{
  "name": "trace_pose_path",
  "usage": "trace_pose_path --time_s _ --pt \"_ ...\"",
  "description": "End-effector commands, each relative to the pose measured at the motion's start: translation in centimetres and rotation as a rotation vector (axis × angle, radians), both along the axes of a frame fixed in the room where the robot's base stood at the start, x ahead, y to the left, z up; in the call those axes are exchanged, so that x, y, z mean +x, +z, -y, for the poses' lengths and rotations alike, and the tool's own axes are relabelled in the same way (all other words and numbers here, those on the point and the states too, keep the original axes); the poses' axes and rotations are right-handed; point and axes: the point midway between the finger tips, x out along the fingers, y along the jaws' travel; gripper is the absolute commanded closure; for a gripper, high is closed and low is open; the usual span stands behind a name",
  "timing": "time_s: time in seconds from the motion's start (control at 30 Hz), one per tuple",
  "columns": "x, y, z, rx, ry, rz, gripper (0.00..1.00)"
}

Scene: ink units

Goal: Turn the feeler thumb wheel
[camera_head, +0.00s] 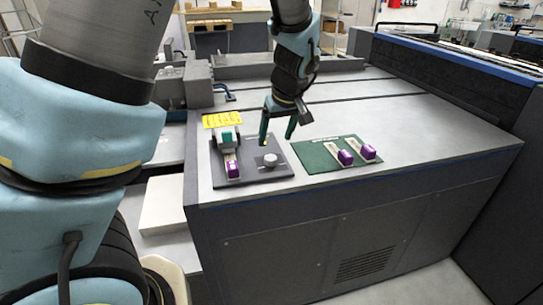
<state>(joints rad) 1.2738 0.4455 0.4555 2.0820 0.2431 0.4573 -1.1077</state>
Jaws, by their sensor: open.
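A small round grey knob, which looks like the thumb wheel (269,160), stands on a dark grey plate (258,178) near the front left of the machine top. My gripper (277,142) points down just above and behind the knob. Its two green fingers are apart with nothing visible between them. I cannot tell whether a fingertip touches the knob. On the same plate, left of the knob, is a green and white block (226,138) with a purple-ended piece (233,169) in front of it.
A green mat (318,157) to the right holds two purple-ended pieces (345,158) (367,152). A yellow label (222,119) lies behind the dark plate. The grey machine top (420,125) is clear at the right. A raised dark unit with a blue edge (455,62) bounds the right side.

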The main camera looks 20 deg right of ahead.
Motion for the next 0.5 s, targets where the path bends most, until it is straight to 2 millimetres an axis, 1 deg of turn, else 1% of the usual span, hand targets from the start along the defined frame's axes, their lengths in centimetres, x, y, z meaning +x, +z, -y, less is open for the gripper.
trace_pose_path --time_s 0.03,0.13,0.27,0.37,0.5 --pt "-0.2 0.3 0.4 -0.007 0.020 0.013 0.22" --pt "-0.2 0.8 0.6 -0.019 0.061 0.028 0.22" --pt "0.0 0.6 0.6 -0.023 0.080 0.034 0.22" --pt "0.5 -0.5 0.4 -0.020 0.082 0.033 0.22" --pt "1.4 -2.8 0.3 -0.018 0.082 0.032 0.22"
